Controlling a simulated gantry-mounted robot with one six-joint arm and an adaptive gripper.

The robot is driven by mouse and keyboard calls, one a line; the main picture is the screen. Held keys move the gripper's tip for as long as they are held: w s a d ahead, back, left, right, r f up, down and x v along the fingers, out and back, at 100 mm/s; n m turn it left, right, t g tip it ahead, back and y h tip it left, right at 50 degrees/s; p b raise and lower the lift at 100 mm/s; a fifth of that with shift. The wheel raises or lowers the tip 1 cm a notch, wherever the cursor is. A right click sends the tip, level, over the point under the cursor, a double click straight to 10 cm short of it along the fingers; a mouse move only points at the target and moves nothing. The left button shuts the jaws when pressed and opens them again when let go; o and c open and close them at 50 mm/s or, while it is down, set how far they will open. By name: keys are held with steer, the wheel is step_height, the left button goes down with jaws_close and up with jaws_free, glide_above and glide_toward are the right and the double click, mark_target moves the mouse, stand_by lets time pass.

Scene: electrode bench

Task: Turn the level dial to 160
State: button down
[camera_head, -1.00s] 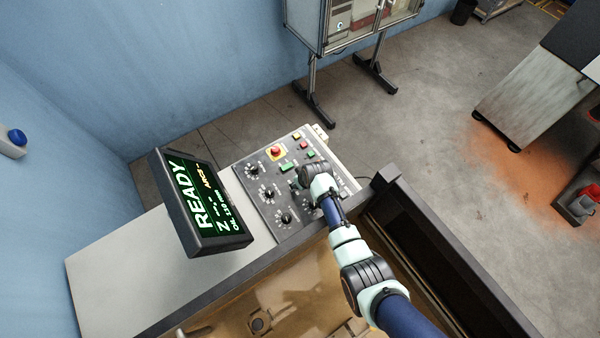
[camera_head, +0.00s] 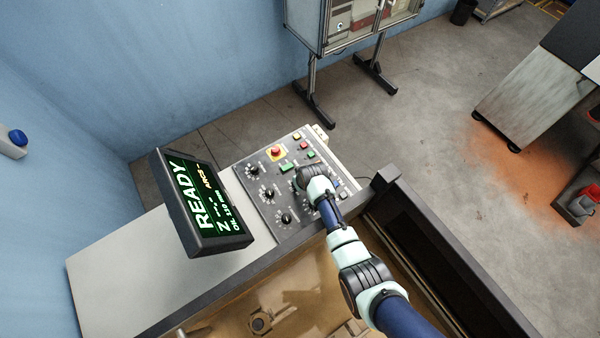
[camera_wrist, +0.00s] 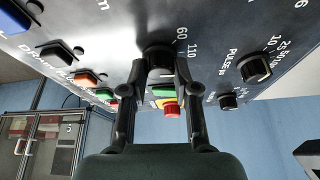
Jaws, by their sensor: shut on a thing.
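My gripper (camera_wrist: 160,82) is in the middle of the wrist view, with its two fingers closed around a black dial (camera_wrist: 158,54) on the control panel (camera_wrist: 215,42). The numbers 60 and 110 show beside this dial; its pointer and the rest of its scale are hidden. In the head view my wrist covers the gripper and the dial at the right part of the panel (camera_head: 266,211).
Other black dials (camera_head: 286,217) sit left of my wrist in the head view. A red emergency button (camera_head: 276,152) and several coloured buttons (camera_head: 288,167) are at the panel's far side. A black dial marked PULSE (camera_wrist: 255,68) is close to my fingers in the wrist view.

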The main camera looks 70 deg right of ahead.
steer(key=m+g+h, duration=0.1)
steer(key=m, duration=0.3)
steer(key=shift+w, duration=0.1)
steer(key=shift+a+m+g+h+b, duration=0.15)
steer(key=shift+m+g+b, duration=0.25)
steer(key=shift+m, duration=0.45)
steer(key=shift+d+m+g+h+b, duration=0.15)
steer(key=shift+m+g+b, duration=0.2)
steer(key=shift+m, duration=0.5)
steer(key=shift+a, duration=0.1)
steer(key=c, duration=0.9)
jaws_free()
steer(key=shift+r, duration=0.1)
steer(key=v, duration=1.1)
steer(key=shift+w+a+r, duration=0.1)
steer(key=shift+r, duration=0.3)
